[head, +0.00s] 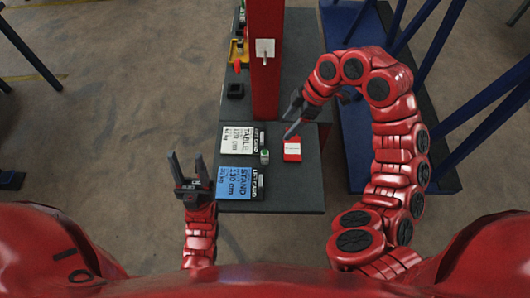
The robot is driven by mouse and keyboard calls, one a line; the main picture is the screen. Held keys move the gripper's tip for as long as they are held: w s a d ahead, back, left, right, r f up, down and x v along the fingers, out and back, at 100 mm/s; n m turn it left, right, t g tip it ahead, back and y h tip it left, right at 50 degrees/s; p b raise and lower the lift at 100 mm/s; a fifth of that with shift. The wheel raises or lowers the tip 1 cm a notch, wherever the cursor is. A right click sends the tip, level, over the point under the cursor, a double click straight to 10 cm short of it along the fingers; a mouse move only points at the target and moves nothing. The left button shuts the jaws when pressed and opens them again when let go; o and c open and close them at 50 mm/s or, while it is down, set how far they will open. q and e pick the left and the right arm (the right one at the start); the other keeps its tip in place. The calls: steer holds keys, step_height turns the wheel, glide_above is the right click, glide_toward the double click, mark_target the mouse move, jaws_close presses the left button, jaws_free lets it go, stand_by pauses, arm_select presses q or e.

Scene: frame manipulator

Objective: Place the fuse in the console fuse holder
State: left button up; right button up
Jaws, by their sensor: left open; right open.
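A small green and white piece (264,156), possibly the fuse, stands on the dark table between the printed cards and a red box; it is too small to be sure. I cannot pick out the console fuse holder for certain; a white plate with a small peg (265,49) is on the red post. My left gripper (188,168) is open and empty, left of the table edge beside the blue card. My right gripper (289,119) is open and empty, reaching in from the right near the post's foot, above and right of the small piece.
The dark table (290,191) holds a white card (237,139), a blue card (236,181) and a red box with a white label (292,149). A red post (265,90) rises behind. A black block (235,91) and a yellow item (237,49) lie left of it. Blue frames stand right.

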glide_toward(265, 153)
steer(key=x, duration=0.5)
steer(key=shift+w+d+p, duration=0.1)
steer(key=shift+w+p, duration=0.2)
steer(key=shift+p, duration=0.1)
steer(key=shift+s+a+f+p, duration=0.1)
steer(key=shift+a+f+p, duration=0.2)
steer(key=shift+f+p, duration=0.25)
steer(key=p+x, duration=0.1)
steer(key=x, duration=0.2)
steer(key=shift+s+a, duration=0.1)
steer(key=shift+s, duration=0.1)
steer(key=shift+w+a+f+p, duration=0.1)
steer(key=shift+f+p, duration=0.2)
steer(key=shift+f, duration=0.25)
jaws_close()
